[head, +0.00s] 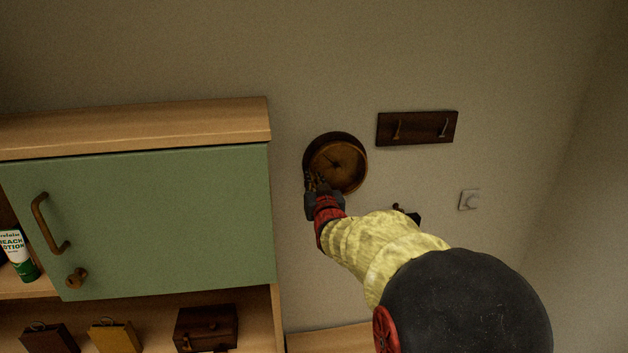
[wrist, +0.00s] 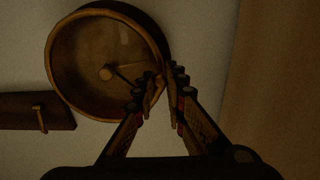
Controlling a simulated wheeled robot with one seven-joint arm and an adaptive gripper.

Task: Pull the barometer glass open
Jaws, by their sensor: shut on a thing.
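The barometer (head: 340,163) is round, with a brass-coloured rim and dial in a dark case, and hangs on the wall. In the wrist view the barometer (wrist: 92,55) fills the upper left, its dial and pointer showing. My gripper (head: 317,182) is at the lower left of its rim in the head view. In the wrist view my gripper (wrist: 160,85) has its fingertips close together at the rim's right edge, shut on a small part there. The fingers hide that part. I cannot tell whether the glass stands apart from the case.
A dark hook rack (head: 417,128) is on the wall to the right, with a light switch (head: 469,200) below it. A green-doored cabinet (head: 150,220) stands close on the left. A small dark object (head: 407,215) shows partly behind my arm. The wall above is clear.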

